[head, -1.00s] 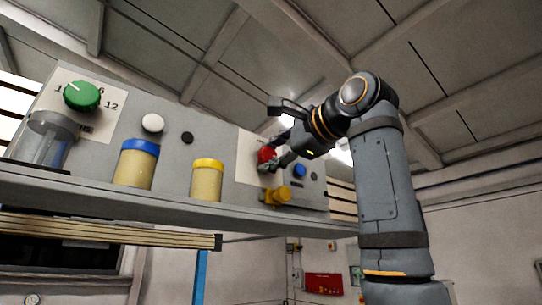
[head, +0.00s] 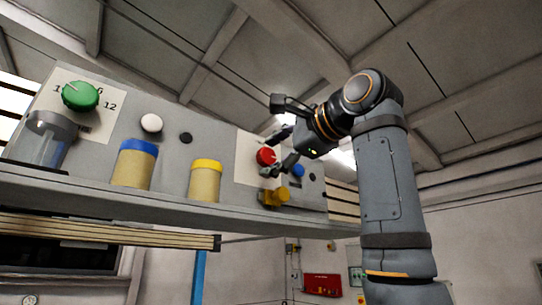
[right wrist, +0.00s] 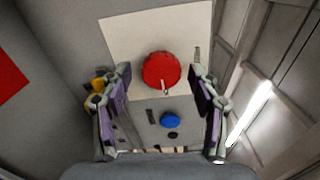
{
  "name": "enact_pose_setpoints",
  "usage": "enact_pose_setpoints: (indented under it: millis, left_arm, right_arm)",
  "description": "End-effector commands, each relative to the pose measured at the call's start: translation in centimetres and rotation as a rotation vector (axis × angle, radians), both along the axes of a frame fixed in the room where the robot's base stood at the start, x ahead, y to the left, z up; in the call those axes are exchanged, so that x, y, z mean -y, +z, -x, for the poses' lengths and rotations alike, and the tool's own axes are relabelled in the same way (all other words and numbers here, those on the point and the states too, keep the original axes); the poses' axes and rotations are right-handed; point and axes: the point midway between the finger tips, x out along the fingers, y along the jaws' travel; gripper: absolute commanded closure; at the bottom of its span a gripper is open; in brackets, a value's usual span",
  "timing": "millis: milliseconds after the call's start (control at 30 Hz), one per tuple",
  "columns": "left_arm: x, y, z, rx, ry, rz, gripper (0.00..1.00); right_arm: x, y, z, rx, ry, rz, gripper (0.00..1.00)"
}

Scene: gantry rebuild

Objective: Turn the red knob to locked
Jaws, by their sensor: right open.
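The red knob (head: 266,156) is on a pale card on the right part of the upright panel. In the right wrist view the red knob (right wrist: 161,69) shows face-on, with a white pointer mark at its lower edge. A small mark on the card (right wrist: 120,45) to the right of the knob is too blurred to read. My right gripper (head: 276,153) is open in front of the knob. In the right wrist view its two fingers (right wrist: 161,100) stand wide apart on either side, with nothing between them. I cannot see my left gripper.
A blue button (right wrist: 170,121) and a yellow fitting (head: 274,197) are close to the knob. A green numbered dial (head: 81,96), a white button (head: 151,122), a blue-lidded jar (head: 134,164) and a yellow-lidded jar (head: 206,180) are farther left. A shelf edge (head: 110,198) runs below.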

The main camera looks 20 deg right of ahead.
Motion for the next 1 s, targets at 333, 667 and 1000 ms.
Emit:
enact_pose_setpoints:
  millis: [333, 667, 1000]
  left_arm:
    - [0.1, 0.0, -0.2, 0.002, 0.000, 0.001, 0.60]
    - [0.1, 0.0, -0.2, 0.002, 0.000, 0.002, 0.60]
    - [0.2, 0.0, -0.2, 0.002, 0.000, 0.002, 0.60]
  right_arm:
    - [2.9, 0.1, 7.6, 0.006, -0.002, -0.001, 0.38]
    - [3.9, 0.0, 10.5, 0.001, -0.001, 0.000, 0.38]
    - [3.9, 0.0, 10.5, 0.001, -0.001, 0.000, 0.38]
